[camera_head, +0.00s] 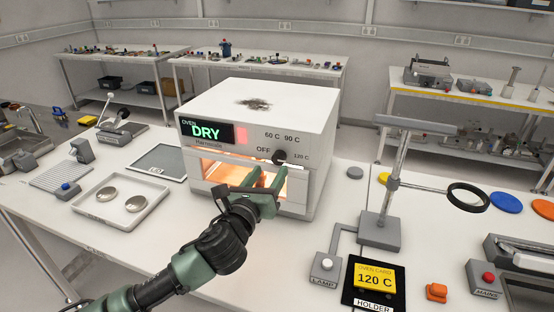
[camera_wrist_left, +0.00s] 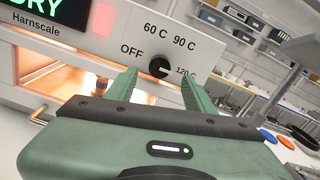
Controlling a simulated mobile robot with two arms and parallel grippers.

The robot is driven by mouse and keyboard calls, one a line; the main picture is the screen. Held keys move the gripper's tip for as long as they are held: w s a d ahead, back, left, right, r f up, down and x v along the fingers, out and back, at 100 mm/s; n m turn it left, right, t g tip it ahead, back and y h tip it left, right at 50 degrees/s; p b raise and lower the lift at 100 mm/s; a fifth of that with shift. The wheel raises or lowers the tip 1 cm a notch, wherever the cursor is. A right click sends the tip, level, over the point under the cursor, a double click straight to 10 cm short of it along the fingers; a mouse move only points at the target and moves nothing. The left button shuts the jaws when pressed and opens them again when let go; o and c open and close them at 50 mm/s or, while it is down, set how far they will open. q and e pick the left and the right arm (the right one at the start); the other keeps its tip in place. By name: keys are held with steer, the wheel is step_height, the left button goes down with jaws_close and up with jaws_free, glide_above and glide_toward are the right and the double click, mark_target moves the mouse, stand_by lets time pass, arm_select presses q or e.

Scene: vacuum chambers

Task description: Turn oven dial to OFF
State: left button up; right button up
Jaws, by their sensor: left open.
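The white oven (camera_head: 262,120) stands on the bench with a lit display reading DRY. Its black dial (camera_head: 279,157) is on the front right, among the labels OFF, 60 C, 90 C and 120 C. In the left wrist view the dial (camera_wrist_left: 159,67) has a pale mark that appears to point towards 120 C. My left gripper (camera_head: 266,178) is open in front of the oven, its fingers just below the dial in the head view. In the wrist view the dial shows between the two fingertips (camera_wrist_left: 159,76); contact is not visible. My right gripper is out of view.
The oven window (camera_head: 222,172) glows orange behind my left gripper. A tray (camera_head: 95,210) with two metal dishes is at left.

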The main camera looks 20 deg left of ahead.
mark_target(278, 160)
arm_select(q)
steer(key=w, duration=0.4)
steer(key=shift+w+d+p, duration=0.1)
steer(key=shift+w+p, duration=0.05)
steer(key=shift+p, duration=0.15)
steer(key=shift+w+f, duration=0.1)
steer(key=shift+w, duration=0.5)
steer(key=c, duration=1)
jaws_close()
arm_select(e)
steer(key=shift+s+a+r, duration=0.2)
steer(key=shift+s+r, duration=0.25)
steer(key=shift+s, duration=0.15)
